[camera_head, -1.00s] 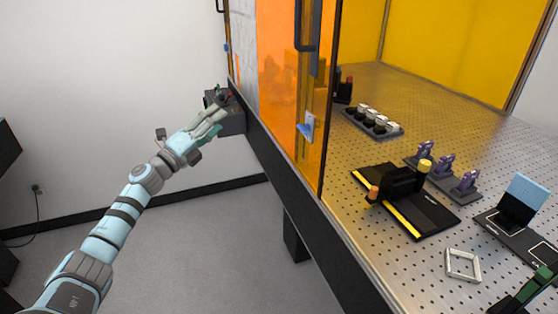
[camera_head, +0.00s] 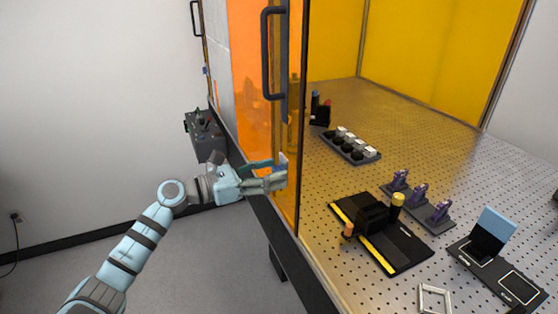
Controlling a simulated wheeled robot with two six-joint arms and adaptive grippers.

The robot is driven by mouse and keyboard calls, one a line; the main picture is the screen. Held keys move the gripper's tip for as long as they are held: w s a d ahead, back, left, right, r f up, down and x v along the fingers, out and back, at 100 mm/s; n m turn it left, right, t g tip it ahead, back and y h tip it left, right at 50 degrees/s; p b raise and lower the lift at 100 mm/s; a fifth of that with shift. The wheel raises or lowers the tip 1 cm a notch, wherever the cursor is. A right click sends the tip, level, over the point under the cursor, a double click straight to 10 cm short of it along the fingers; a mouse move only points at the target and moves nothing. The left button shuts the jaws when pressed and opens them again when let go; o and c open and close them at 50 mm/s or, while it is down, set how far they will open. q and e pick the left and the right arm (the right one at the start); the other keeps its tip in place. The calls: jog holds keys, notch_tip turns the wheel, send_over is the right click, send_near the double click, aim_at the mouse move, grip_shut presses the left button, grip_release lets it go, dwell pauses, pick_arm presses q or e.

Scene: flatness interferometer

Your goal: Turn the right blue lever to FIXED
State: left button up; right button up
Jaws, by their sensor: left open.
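The FIXED marking is too small to read. My right gripper is out of view.
An orange panel (camera_head: 255,100) with a black handle (camera_head: 266,55) stands along the table's left edge. A grey control box (camera_head: 207,135) hangs left of it. The perforated table (camera_head: 440,165) holds a black stage (camera_head: 415,245), a tray of pucks (camera_head: 350,147) and purple mounts (camera_head: 420,193).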

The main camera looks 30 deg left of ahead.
pick_arm(q)
jog(key=shift+s+a, duration=0.1)
jog(key=shift+s, duration=0.2)
jog(key=shift+c, duration=1.4)
jog(key=c, duration=0.9)
